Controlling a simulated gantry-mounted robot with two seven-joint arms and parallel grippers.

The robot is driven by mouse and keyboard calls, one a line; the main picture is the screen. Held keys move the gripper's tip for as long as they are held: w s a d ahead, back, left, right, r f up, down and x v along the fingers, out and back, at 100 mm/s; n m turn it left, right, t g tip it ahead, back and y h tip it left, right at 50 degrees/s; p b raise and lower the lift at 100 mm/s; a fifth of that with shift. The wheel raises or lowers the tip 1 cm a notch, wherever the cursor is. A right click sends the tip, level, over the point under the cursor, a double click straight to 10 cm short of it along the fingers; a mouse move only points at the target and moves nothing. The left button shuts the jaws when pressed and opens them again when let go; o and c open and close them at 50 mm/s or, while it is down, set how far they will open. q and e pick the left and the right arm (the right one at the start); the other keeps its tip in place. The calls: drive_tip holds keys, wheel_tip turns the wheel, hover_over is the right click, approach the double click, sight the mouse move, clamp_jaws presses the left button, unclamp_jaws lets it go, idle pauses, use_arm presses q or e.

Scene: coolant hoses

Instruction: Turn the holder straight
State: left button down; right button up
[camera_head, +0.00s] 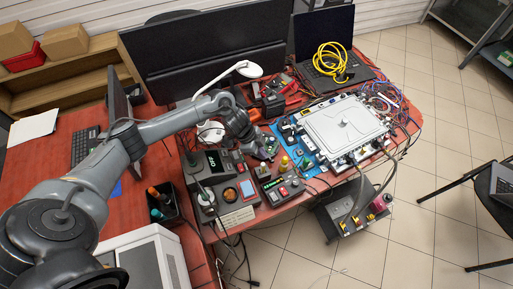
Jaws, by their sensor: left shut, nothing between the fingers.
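My left arm comes in from the left, and my left gripper (268,153) hangs over the table's front part, beside a blue board with small parts. It is shut and looks empty. Its fingertips are small and dark here, and I cannot tell whether they touch anything. I cannot tell for sure which thing is the holder. A dark unit (352,215) with hoses and coloured fittings sits below the table's front edge, tilted in the picture. A silver plate-like box (343,122) with hose fittings around its rim lies on the table. My right gripper is out of view.
Control boxes with buttons (283,188) stand near the gripper. A white lamp (246,69), large monitor (205,50) and laptop with yellow cable coil (331,59) are behind. Loose cables crowd the table's right end. The tiled floor (440,150) at right is mostly clear.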

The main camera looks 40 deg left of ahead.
use_arm(q)
drive_tip(key=shift+x, duration=0.95)
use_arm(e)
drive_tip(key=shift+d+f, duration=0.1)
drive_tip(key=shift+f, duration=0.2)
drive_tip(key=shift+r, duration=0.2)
